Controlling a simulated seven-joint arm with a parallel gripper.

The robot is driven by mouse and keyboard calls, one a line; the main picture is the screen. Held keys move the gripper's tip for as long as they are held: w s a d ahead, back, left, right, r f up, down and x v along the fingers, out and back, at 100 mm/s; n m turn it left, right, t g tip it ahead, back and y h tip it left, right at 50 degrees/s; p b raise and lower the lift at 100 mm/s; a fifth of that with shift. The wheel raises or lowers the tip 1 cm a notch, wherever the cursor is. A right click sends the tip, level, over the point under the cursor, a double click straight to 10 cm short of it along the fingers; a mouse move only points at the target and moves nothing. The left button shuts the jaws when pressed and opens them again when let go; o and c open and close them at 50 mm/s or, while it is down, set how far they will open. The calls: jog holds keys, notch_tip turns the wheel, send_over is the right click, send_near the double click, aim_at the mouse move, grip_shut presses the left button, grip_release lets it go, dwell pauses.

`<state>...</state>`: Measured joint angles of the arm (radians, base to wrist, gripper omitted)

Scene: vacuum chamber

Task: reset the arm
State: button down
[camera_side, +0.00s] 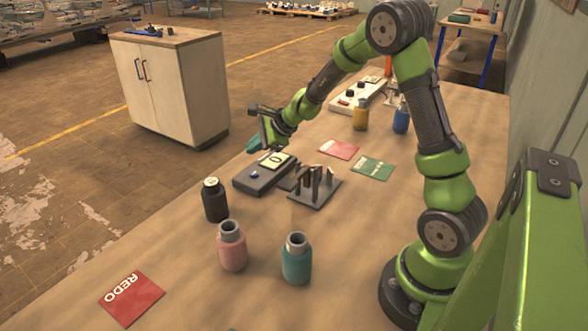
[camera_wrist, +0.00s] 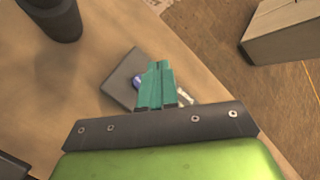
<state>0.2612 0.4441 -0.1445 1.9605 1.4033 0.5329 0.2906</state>
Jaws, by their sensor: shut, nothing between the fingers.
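My gripper (camera_side: 256,144) hangs in the air above the far-left edge of the table (camera_side: 180,251), behind a dark box with a display (camera_side: 265,174). In the wrist view its teal fingers (camera_wrist: 155,84) are together with nothing between them. The dark box (camera_wrist: 122,82) shows beneath them, partly hidden by the fingers. My green and black arm arches up from its base at the right and reaches over the table.
A black bottle (camera_side: 215,200), a pink bottle (camera_side: 232,246) and a teal bottle (camera_side: 297,259) stand in front. A rack with upright pieces (camera_side: 315,187) sits mid-table. Yellow (camera_side: 361,115) and blue (camera_side: 401,119) bottles stand behind. A red REDO card (camera_side: 131,298) lies front left.

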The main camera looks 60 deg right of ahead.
jog(key=s+a+r+n, duration=0.4)
jog(key=s+a+n, duration=0.1)
jog(key=s+n, duration=0.2)
jog(key=s+a+r+n+g, duration=0.1)
jog(key=s+a+r+n, duration=0.4)
jog(key=s, duration=0.5)
jog(key=s+a+r+n, duration=0.5)
jog(key=s+n, duration=0.3)
jog(key=s, duration=0.1)
jog(key=shift+s+n+g, duration=0.25)
jog(key=shift+n+g, duration=0.05)
jog(key=shift+g, duration=0.1)
